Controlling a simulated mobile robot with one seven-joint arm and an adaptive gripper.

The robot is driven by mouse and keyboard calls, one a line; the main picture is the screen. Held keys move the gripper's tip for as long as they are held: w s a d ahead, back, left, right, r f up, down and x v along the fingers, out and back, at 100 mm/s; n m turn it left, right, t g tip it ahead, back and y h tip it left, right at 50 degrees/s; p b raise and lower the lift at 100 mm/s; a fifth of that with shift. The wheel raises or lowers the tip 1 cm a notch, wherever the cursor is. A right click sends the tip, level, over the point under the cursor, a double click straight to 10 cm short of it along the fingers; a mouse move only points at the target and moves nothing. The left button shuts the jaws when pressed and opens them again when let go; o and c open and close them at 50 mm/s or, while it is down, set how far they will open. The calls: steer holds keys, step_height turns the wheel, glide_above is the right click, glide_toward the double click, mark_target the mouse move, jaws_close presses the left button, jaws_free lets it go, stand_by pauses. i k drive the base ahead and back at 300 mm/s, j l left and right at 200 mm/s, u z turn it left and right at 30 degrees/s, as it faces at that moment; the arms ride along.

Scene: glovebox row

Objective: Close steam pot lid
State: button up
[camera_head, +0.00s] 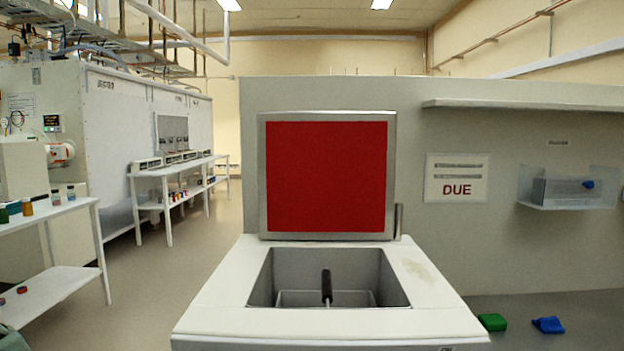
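The steam pot (215,308) is a white unit straight ahead with a rectangular metal well in its top. Its lid (326,176) stands upright at the rear edge, open, with a red inner face and a grey metal frame. Inside the well a metal basket or inner pan (350,299) shows, with a black handle (326,286) standing up in the middle. My gripper is not in view.
A grey partition (550,130) stands behind the pot, with a shelf (520,105), a "DUE" sign (456,178) and a clear holder (570,190). Green (492,322) and blue (548,325) items lie at lower right. A white bench (80,208) stands left; the floor between is clear.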

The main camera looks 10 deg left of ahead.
mark_target(322, 176)
steer(key=j+u, duration=0.4)
steer(key=u, duration=0.2)
steer(key=i+j+u, duration=0.2)
steer(key=j, duration=0.15)
steer(key=i+j+u, duration=0.1)
steer(key=j+u, duration=0.15)
steer(key=j, duration=0.15)
steer(key=i+j+u, duration=0.45)
steer(key=i+j, duration=0.6)
steer(key=i, duration=0.2)
steer(key=i+z, duration=0.75)
steer(key=i+j+z, duration=0.15)
steer(key=z, duration=0.2)
steer(key=i+z, duration=0.3)
steer(key=z, duration=0.2)
steer(key=i+j+z, duration=0.15)
steer(key=i+z, duration=0.15)
steer(key=z, duration=0.15)
steer(key=i+j+z, duration=0.25)
steer(key=z, duration=0.25)
steer(key=i+j+z, duration=0.2)
steer(key=j+z, duration=0.25)
steer(key=i+j+z, duration=0.15)
steer(key=z, duration=0.35)
steer(key=i+j+z, duration=0.1)
steer(key=j+z, duration=0.7)
steer(key=j, duration=0.25)
steer(key=j+z, duration=0.4)
steer(key=j, duration=0.15)
